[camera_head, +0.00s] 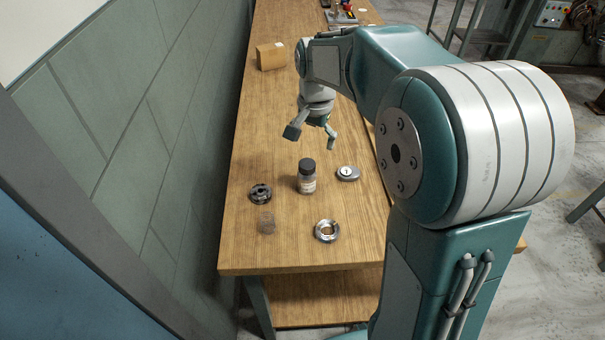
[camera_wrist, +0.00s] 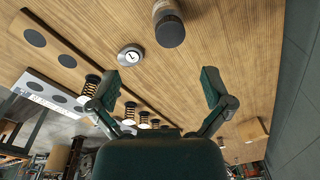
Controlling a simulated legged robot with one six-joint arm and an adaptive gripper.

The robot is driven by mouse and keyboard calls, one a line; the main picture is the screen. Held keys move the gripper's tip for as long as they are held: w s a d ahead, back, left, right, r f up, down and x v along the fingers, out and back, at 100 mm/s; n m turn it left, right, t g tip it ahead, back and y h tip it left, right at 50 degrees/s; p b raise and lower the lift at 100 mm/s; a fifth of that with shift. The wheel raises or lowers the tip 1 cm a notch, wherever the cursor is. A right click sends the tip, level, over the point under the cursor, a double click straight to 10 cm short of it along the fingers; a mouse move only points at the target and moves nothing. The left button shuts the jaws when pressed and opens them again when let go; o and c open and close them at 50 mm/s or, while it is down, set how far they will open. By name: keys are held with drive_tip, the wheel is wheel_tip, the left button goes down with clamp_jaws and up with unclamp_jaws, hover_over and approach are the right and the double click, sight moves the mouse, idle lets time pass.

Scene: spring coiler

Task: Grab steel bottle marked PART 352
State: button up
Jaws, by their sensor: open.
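A steel bottle (camera_head: 307,177) with a dark cap and a pale label stands upright on the wooden table. The label's text is too small to read. In the wrist view the bottle (camera_wrist: 168,22) is at the top, cap toward me, partly cut off by the frame edge. My gripper (camera_head: 311,137) is open and empty, above the table and a little behind the bottle, apart from it. In the wrist view its two fingers (camera_wrist: 158,88) are spread wide with only table between them.
A cardboard box (camera_head: 270,56) stands further back. Several springs (camera_wrist: 105,91) show in the wrist view. A wall runs along the left.

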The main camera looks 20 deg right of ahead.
sight(306, 162)
drive_tip(key=w+f, duration=0.1)
drive_tip(key=w+d+f+m, duration=0.1)
drive_tip(key=shift+w+f+g, duration=0.25)
drive_tip(key=shift+f+g, duration=0.05)
drive_tip(key=shift+w+a+f, duration=0.1)
drive_tip(key=shift+w+f, duration=0.15)
drive_tip(key=f, duration=0.1)
drive_tip(key=a+f, duration=0.1)
drive_tip(key=f, duration=0.2)
drive_tip(key=shift+a+f, duration=0.3)
drive_tip(key=shift+a, duration=0.1)
drive_tip(key=shift+d+f, duration=0.25)
drive_tip(key=shift+f, duration=0.4)
drive_tip(key=f, duration=0.4)
drive_tip(key=shift+s+d+f, duration=0.2)
drive_tip(key=shift+s+f, duration=0.05)
drive_tip(key=shift+a+f, duration=0.25)
drive_tip(key=shift+a, duration=0.1)
drive_tip(key=shift+d, duration=0.25)
drive_tip(key=c, duration=1.3)
